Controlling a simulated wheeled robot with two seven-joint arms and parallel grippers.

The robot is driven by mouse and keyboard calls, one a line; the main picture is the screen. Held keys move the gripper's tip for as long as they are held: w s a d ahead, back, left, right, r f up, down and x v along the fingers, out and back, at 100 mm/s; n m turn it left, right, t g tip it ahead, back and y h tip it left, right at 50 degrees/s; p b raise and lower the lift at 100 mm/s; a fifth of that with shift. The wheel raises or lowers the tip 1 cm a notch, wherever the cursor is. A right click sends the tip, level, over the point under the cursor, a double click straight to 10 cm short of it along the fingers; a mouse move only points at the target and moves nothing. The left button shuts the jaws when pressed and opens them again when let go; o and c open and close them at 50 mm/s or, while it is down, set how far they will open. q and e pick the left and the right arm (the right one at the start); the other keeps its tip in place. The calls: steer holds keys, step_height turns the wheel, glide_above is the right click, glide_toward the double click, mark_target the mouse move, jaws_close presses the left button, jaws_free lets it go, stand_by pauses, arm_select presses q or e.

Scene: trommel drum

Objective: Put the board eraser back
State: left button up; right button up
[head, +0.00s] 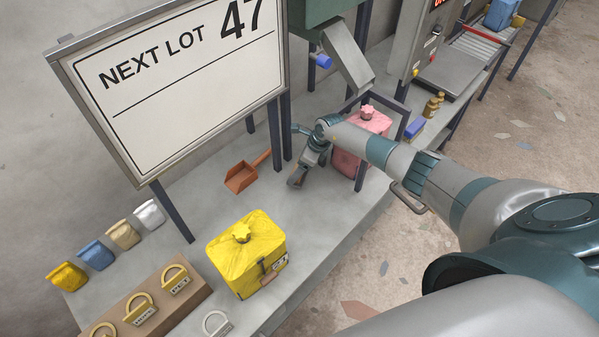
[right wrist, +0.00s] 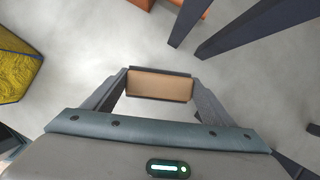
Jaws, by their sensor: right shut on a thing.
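The board eraser (right wrist: 158,85) shows in the right wrist view as a tan block with dark edges, between the two fingers. My right gripper (head: 297,181) is shut on it and is low over the grey bench, between the orange scoop and the pink canister. In the head view the gripper mostly hides the eraser. The whiteboard (head: 180,95), marked "NEXT LOT 47", stands on dark posts to the left of the gripper. My left gripper is not in view.
A yellow lidded container (head: 245,250) stands near the front edge. An orange scoop (head: 243,178) lies by the board's posts. A pink canister (head: 347,163) stands right of the gripper. Several small bags (head: 123,235) line the left. The grey bench (head: 215,205) is bare around the scoop.

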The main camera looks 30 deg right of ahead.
steer(key=shift+f, duration=0.1)
steer(key=shift+f, duration=1.75)
steer(key=shift+f, duration=0.15)
steer(key=o, duration=1.2)
steer(key=shift+d+r, duration=0.1)
steer(key=shift+r, duration=0.15)
